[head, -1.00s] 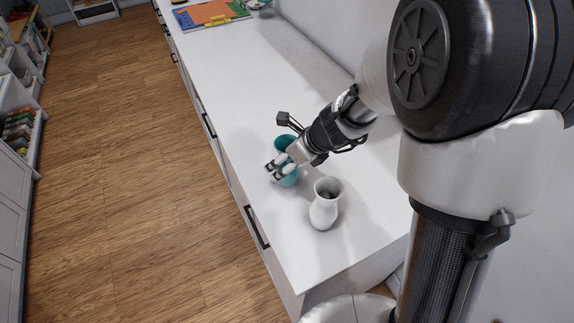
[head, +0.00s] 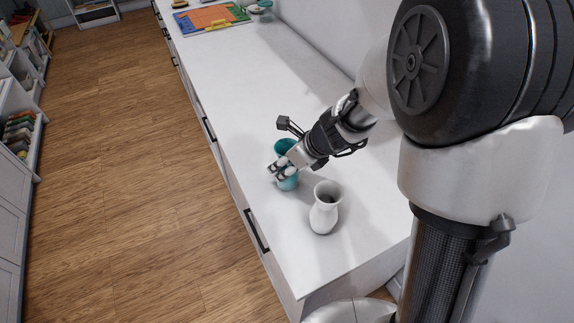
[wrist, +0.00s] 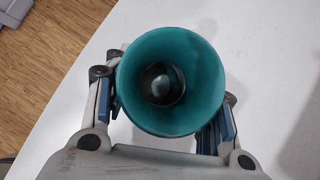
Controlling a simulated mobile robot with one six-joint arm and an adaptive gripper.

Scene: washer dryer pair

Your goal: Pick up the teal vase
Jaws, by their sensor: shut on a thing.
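The teal vase (head: 288,183) stands upright on the white counter near its left edge in the head view. In the wrist view I look down into the vase's flared round mouth (wrist: 140,64), with a dark inside. My gripper (head: 280,170) is shut on the vase, with one finger on each side of it; the fingers also show beside the vase in the wrist view (wrist: 166,118). The mouth hides the vase's lower body in the wrist view, and I cannot tell whether its base touches the counter.
A white vase (head: 324,213) stands on the counter (head: 240,75) close to my gripper, nearer the front. A colourful board (head: 212,18) and small dishes lie at the far end. The counter between is clear. Wooden floor (head: 120,160) lies to the left.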

